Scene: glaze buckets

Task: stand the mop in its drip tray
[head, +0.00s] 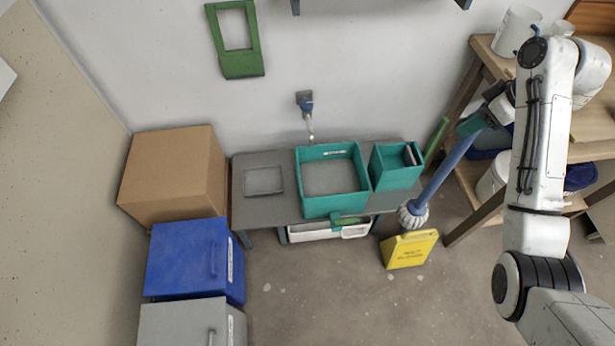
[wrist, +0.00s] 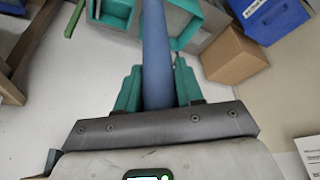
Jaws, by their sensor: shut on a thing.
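The mop has a blue handle (head: 446,166) and a grey-white strand head (head: 412,213). It is tilted, with its head low at the right end of the bench, just above the yellow sign in the picture. My gripper (head: 476,124) is shut on the handle near its upper part. In the wrist view its teal fingers (wrist: 158,88) stand on either side of the blue handle (wrist: 156,50). Whether the head touches the floor I cannot tell. A white tray (head: 300,234) sits under the bench, and a shallow grey tray (head: 264,181) lies on top; which is the drip tray is unclear.
The grey bench (head: 250,213) carries a teal basin (head: 331,208) and a smaller teal bin (head: 396,180). A yellow sign (head: 409,250) stands on the floor before it. Blue (head: 185,265) and cardboard (head: 170,175) boxes are left. A wooden shelf (head: 470,215) is right. The front floor is clear.

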